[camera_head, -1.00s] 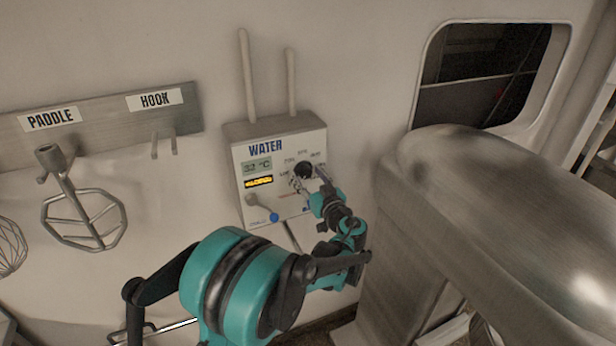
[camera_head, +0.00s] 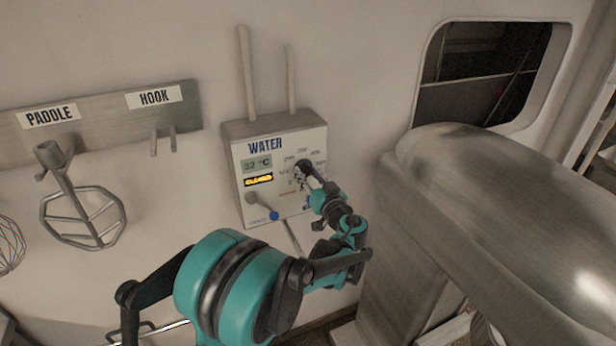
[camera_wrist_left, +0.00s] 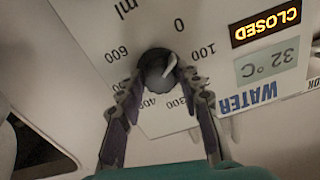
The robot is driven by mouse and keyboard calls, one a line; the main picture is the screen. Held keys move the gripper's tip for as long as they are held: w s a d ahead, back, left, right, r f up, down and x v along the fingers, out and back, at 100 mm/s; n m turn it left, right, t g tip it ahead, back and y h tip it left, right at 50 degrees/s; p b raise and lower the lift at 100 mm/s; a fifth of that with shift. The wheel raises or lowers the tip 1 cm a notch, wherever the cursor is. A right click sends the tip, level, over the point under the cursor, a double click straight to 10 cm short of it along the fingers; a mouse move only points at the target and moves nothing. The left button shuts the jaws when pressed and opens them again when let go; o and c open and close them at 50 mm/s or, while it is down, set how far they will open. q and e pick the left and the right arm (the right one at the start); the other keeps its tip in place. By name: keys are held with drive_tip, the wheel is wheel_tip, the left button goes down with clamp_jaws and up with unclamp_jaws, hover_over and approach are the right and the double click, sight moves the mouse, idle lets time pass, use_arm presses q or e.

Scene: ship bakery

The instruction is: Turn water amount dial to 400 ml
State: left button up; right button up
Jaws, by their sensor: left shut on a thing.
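The white water panel (camera_head: 240,190) hangs on the wall, labelled WATER, with displays of 32 °C and CLOSED. Its dark round water amount dial (camera_wrist_left: 157,66) shows upside down in the left wrist view, with numbers from 0 to 600 ml around it. The dial's white pointer points up and right, between 0 and 100. My left gripper (camera_wrist_left: 160,100) is shut on the dial, one finger on each side; its fingers partly cover the lower numbers. My right gripper is not in view.
A large metal machine (camera_head: 480,190) stands close on the right. A paddle (camera_head: 80,215) hangs on the wall rack (camera_head: 100,120) at left. Two pipes rise above the panel.

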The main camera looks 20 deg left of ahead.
use_arm(q)
drive_tip(key=m+b, duration=0.1)
drive_tip(key=m, duration=0.2)
drive_tip(key=shift+m, duration=0.4)
drive_tip(key=m+b, duration=0.1)
drive_tip(key=m, duration=0.3)
drive_tip(key=shift+m, duration=0.3)
drive_tip(key=m+b, duration=0.1)
drive_tip(key=m, duration=0.7)
drive_tip(key=m+b, duration=0.1)
drive_tip(key=m, duration=0.3)
drive_tip(key=shift+m, duration=0.3)
drive_tip(key=m, duration=0.4)
drive_tip(key=shift+m, duration=0.3)
drive_tip(key=m, duration=0.4)
drive_tip(key=shift+b, duration=0.3)
drive_tip(key=shift+m, duration=2.1)
